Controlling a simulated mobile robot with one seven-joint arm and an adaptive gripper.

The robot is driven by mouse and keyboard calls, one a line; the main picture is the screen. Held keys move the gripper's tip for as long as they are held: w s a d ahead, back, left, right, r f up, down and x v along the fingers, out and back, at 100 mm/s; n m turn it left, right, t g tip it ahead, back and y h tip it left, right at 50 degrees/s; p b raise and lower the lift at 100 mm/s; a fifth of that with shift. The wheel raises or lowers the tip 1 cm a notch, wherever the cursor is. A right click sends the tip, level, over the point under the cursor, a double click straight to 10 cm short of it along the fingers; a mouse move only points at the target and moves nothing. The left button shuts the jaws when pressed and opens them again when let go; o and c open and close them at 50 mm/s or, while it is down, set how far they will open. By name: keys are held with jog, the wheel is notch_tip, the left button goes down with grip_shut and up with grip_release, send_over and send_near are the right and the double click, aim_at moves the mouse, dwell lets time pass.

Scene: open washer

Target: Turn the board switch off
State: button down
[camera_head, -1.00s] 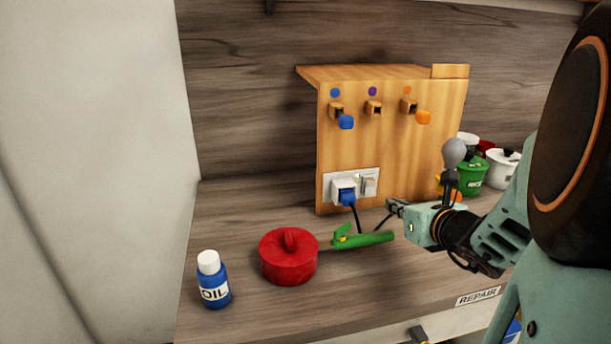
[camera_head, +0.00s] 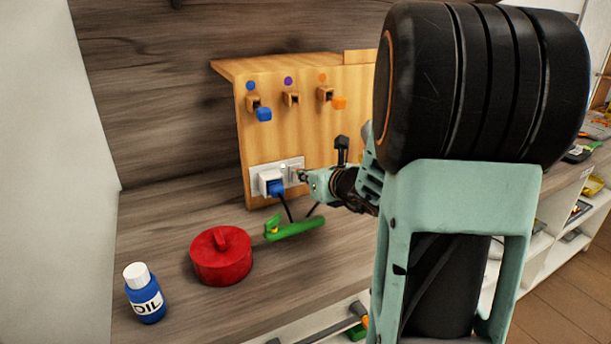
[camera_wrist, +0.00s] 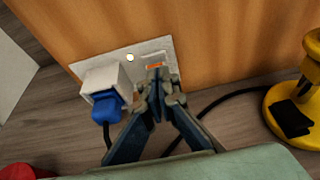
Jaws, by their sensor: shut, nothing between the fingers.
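The wooden board (camera_head: 320,135) stands on the shelf and has a white socket plate low on its front. The board switch (camera_head: 291,175) is on the right part of that plate, beside a blue plug (camera_head: 276,188) in a white housing. In the wrist view the switch (camera_wrist: 154,66) shows an orange-red strip just above my fingertips, and a small lit dot sits on the plate to its left. My gripper (camera_head: 303,176) is shut and empty, with its tips at the switch. Its fingers (camera_wrist: 158,75) cover the lower part of the switch. I cannot tell whether they touch it.
A green tool (camera_head: 295,229) with a black cable lies below the plate. A red lidded pot (camera_head: 221,256) and a blue oil bottle (camera_head: 145,293) stand to the left. A yellow object (camera_wrist: 300,95) is at right in the wrist view.

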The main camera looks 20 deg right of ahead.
jog(key=r+g+p, duration=0.1)
jog(key=p, duration=0.3)
jog(key=w+g+p, duration=0.1)
jog(key=p, duration=0.4)
jog(key=shift+w+a+r+g, duration=0.1)
jog(key=shift+w+r+g, duration=0.1)
jog(key=shift+r+g, duration=0.15)
jog(key=shift+w+r+p, duration=0.1)
jog(key=shift+p, duration=1.05)
jog(key=shift+f+g, duration=0.25)
jog(key=shift+f, duration=0.05)
jog(key=shift+r+p, duration=0.5)
jog(key=shift+r, duration=0.35)
